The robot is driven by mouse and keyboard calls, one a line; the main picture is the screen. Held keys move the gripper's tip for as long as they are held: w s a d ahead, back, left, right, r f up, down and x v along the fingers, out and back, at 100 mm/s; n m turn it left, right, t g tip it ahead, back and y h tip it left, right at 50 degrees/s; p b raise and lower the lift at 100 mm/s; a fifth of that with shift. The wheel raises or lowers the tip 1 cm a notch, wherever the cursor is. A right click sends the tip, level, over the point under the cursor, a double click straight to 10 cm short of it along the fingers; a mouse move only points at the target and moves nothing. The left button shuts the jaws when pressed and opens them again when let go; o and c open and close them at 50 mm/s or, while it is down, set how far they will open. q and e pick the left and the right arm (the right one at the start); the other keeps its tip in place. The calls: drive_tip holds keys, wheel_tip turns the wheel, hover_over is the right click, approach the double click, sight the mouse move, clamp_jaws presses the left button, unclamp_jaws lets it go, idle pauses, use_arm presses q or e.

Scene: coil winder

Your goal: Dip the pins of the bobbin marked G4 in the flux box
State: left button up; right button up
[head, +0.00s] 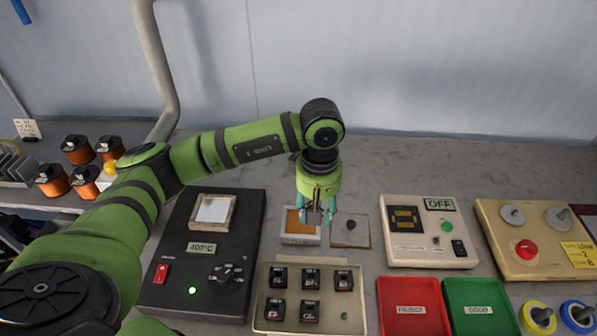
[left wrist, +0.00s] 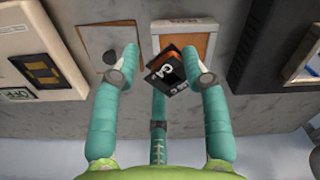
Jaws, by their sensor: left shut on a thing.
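My left gripper (head: 318,213) is shut on a small black bobbin (left wrist: 167,70), which sits tilted between the fingertips in the left wrist view. Its white marking looks like G4 but is turned and hard to read. The flux box (head: 302,239), a white tray with an orange-brown inside, stands just under and left of the gripper. The flux box also shows in the left wrist view (left wrist: 208,25), behind the bobbin. The bobbin appears to be above the right part of the box; its pins are hidden. My right gripper is out of view.
A beige tray (head: 262,322) holds several black bobbins, with one free place. A grey-beige plate (head: 360,238) with a dark spot lies right of the flux box. A black 400°C solder unit (head: 177,277) is on the left, and a white tester (head: 415,250) on the right.

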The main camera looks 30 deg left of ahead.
use_arm(q)
drive_tip(key=w+a+n+p, duration=0.1)
drive_tip(key=n, duration=0.2)
drive_tip(key=w+a+f+n+p, duration=0.1)
drive_tip(key=n, duration=0.2)
drive_tip(key=a+n+p, duration=0.2)
drive_tip(key=n, duration=0.2)
drive_tip(key=shift+w+f, duration=0.2)
drive_tip(key=shift+w, duration=0.2)
drive_tip(key=shift+f+b, duration=1.1)
drive_tip(key=shift+f, duration=0.85)
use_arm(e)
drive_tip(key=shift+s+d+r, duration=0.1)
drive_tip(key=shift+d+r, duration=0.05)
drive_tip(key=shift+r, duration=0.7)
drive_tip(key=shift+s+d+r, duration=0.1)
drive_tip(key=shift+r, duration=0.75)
use_arm(q)
drive_tip(key=shift+f+b, duration=0.8)
drive_tip(key=shift+b, duration=0.05)
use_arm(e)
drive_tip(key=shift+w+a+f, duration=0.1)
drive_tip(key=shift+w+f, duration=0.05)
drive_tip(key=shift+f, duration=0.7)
use_arm(q)
drive_tip(key=shift+r, duration=0.1)
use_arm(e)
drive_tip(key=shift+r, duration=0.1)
